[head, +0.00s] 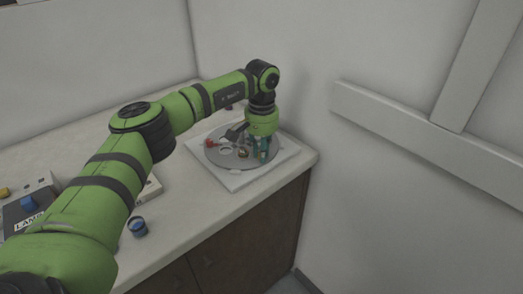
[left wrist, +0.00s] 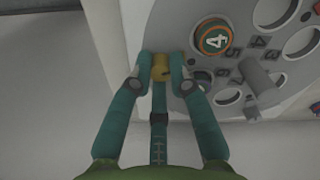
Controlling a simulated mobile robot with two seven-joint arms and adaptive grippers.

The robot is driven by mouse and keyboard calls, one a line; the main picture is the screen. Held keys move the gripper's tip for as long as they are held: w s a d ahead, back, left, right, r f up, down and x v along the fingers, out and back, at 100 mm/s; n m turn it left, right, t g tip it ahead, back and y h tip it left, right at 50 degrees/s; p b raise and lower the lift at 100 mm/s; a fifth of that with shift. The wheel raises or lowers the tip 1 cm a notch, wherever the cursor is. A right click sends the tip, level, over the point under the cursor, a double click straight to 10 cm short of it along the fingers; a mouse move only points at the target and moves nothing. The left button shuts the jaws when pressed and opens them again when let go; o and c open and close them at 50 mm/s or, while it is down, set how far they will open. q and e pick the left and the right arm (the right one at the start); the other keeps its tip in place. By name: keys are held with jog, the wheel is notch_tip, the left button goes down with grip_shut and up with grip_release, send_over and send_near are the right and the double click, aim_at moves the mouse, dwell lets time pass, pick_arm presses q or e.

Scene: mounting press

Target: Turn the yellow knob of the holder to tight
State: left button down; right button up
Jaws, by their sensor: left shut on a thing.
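The holder is a grey round disc (head: 214,157) with holes, lying on a white square plate (head: 237,184) at the far corner of the counter. The disc also shows in the left wrist view (left wrist: 172,22). My left gripper (head: 262,157) points down at the disc's right edge. In the left wrist view, its teal fingers are shut on the yellow knob (left wrist: 161,70), one on each side. The knob sits at the disc's rim; the fingers partly cover it. I cannot read a tight mark. My right gripper is not in view.
A grey lever (left wrist: 259,80) stands close to the right finger. A blue-topped jar (head: 138,227) and a box labelled LAMP (head: 28,212) stand on the counter. Walls are close behind.

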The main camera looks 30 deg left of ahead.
pick_arm(q)
jog(key=shift+m, duration=1.7)
jog(key=c, duration=1.1)
grip_release()
jog(key=shift+c, duration=0.2)
jog(key=shift+r, duration=0.1)
notch_tip(320, 180, up, 12)
jog(key=shift+s+d, duration=0.1)
